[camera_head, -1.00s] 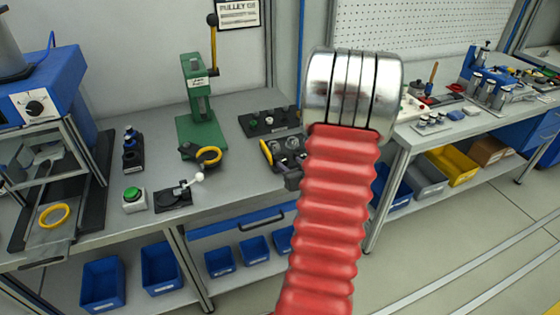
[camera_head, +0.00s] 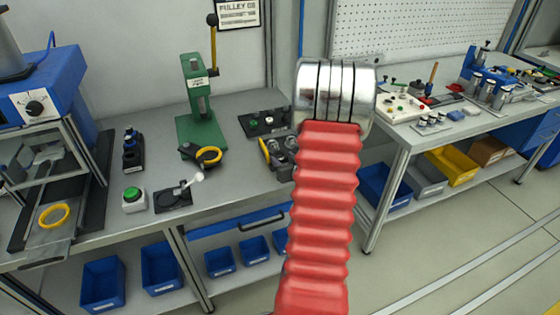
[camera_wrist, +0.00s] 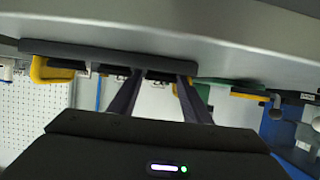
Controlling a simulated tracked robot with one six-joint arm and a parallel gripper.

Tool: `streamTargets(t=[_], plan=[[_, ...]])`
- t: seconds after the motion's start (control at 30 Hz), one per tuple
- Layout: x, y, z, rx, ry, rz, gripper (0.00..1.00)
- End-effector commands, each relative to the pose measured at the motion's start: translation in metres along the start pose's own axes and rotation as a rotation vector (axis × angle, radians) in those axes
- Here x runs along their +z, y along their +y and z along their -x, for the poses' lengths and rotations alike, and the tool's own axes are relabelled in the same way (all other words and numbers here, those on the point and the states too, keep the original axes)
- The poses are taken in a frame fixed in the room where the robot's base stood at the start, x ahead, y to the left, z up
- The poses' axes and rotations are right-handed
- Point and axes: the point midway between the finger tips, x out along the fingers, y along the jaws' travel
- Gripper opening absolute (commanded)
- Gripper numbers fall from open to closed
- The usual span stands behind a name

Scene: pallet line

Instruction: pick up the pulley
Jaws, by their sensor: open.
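I cannot tell for sure which piece is the pulley. A yellow ring (camera_head: 54,216) lies on the slide under the blue machine at left. Another yellow ring with a dark part (camera_head: 208,157) sits at the foot of the green press. A dark holder with a yellow end (camera_head: 266,150) carries grey round metal pieces (camera_head: 290,143), partly hidden by my arm. In the wrist view, my gripper (camera_wrist: 158,80) is open, its two dark fingers apart and pointing toward a dark strip (camera_wrist: 105,53) at the bench edge. I see nothing clearly held. The head view hides my gripper.
The green press (camera_head: 197,100) stands at the back of the bench. In front are a green button box (camera_head: 133,200) and a small lever fixture (camera_head: 173,198). A black tray (camera_head: 258,123) lies behind the holder. A second bench stands at right, with bins below both.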

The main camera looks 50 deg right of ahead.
Motion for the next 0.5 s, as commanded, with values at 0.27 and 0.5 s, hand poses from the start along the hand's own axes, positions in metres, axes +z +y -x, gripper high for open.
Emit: streamTargets(t=[0.27, 0.5], plan=[[0.0002, -0.0003, -0.0104, 0.000, -0.001, 0.000, 0.44], [0.0003, -0.0004, -0.0101, 0.000, -0.001, 0.000, 0.44]])
